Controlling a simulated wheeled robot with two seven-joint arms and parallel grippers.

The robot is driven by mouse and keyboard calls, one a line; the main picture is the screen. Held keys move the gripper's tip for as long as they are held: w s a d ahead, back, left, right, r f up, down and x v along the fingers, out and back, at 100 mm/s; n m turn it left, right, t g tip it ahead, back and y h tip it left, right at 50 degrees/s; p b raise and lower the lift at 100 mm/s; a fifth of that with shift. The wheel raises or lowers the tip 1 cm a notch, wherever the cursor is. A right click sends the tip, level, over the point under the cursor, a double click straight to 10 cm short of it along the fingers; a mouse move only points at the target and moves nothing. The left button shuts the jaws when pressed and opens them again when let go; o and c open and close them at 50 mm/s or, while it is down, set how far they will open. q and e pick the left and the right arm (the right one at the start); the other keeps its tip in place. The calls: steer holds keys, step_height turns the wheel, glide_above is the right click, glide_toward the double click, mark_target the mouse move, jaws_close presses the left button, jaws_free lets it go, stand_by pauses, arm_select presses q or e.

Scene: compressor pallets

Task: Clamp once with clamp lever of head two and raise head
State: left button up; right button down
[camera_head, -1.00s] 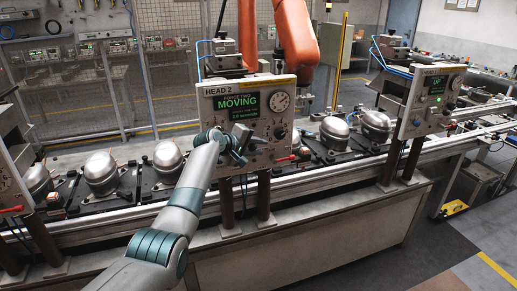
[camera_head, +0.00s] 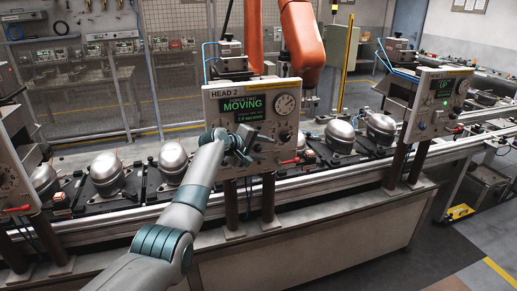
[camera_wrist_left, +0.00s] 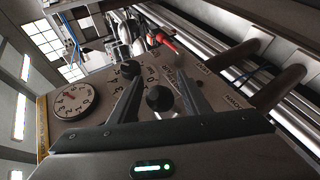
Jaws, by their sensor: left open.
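The head 2 control panel (camera_head: 222,118) stands in the middle of the head view; its green screen (camera_head: 244,103) reads MOVING. A red-tipped lever (camera_head: 290,161) sticks out at the panel's lower right. The wrist view also shows a red lever (camera_wrist_left: 165,42) beyond the fingertips. My left gripper (camera_head: 250,148) is open in front of the panel's lower part. In the wrist view its fingers (camera_wrist_left: 156,85) stand on either side of a black knob (camera_wrist_left: 159,98); whether they touch it I cannot tell. A second black knob (camera_wrist_left: 130,69) and a dial (camera_wrist_left: 73,101) are beside it.
Another panel (camera_head: 440,103) at the right reads UP. Silver compressors (camera_head: 173,160) sit on pallets along the conveyor behind the panels. Dark posts (camera_head: 268,198) carry the head 2 panel. An orange robot arm (camera_head: 301,35) stands behind.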

arm_select(q)
steer(key=shift+s+a+r, duration=0.1)
steer(key=shift+b+v, duration=0.3)
steer(key=shift+v, duration=0.8)
steer(key=b+v, duration=0.5)
steer(key=v, duration=1)
